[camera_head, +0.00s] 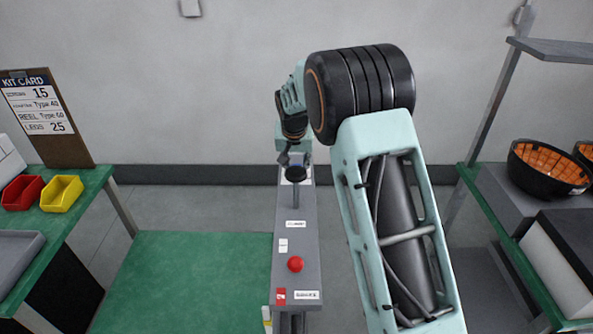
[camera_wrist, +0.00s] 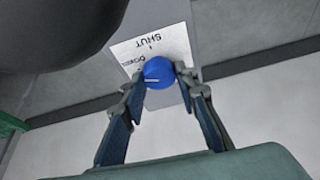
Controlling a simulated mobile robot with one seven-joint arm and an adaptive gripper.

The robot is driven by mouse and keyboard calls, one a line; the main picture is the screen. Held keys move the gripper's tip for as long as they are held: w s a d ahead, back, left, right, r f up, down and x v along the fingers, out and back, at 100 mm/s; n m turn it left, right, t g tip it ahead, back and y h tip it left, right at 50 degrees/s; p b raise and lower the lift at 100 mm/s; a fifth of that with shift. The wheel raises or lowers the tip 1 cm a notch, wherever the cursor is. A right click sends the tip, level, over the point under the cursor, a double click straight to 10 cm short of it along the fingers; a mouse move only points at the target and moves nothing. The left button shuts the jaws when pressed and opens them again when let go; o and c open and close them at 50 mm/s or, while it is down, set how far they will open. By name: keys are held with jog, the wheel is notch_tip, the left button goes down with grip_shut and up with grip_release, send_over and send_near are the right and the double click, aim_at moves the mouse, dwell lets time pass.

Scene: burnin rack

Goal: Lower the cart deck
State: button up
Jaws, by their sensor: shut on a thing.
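A narrow grey panel (camera_head: 297,235) runs away from me in the middle of the head view. It carries a red knob (camera_head: 296,264) near its front and a dark round knob (camera_head: 296,173) near its far end. My gripper (camera_head: 286,158) is at that far end. In the wrist view my gripper (camera_wrist: 157,76) has its fingertips on both sides of a blue round knob (camera_wrist: 158,73). A white label (camera_wrist: 150,48) reading "SHUT" lies beside it. A wide, low green surface (camera_head: 180,275) lies left of the panel; I cannot tell whether it is the cart deck.
A green-topped bench (camera_head: 75,205) at left holds a kit card (camera_head: 45,117), a red bin (camera_head: 22,192) and a yellow bin (camera_head: 62,193). A rack at right holds black bowls with orange insides (camera_head: 548,165). A wall (camera_head: 200,90) stands behind.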

jog(key=m+h+b, duration=0.1)
jog(key=m, duration=0.1)
jog(key=shift+a+m, duration=0.2)
jog(key=shift+m, duration=0.2)
jog(key=m, duration=0.2)
jog(key=m+h, duration=0.1)
jog(key=shift+w+m+g+h, duration=0.1)
jog(key=shift+m+g+h, duration=0.2)
jog(key=shift+m+g, duration=0.1)
jog(key=m+g+p, duration=0.1)
jog(key=m, duration=0.2)
jog(key=shift+a+r+h+p, duration=0.1)
jog(key=shift+r+h+p, duration=0.05)
jog(key=shift+h+p, duration=0.2)
jog(key=shift+w+m+g+h+p, duration=0.1)
jog(key=shift+m+g+h+p, duration=0.35)
jog(key=shift+m, duration=1.15)
jog(key=shift+p, duration=0.3)
jog(key=o, duration=1.1)
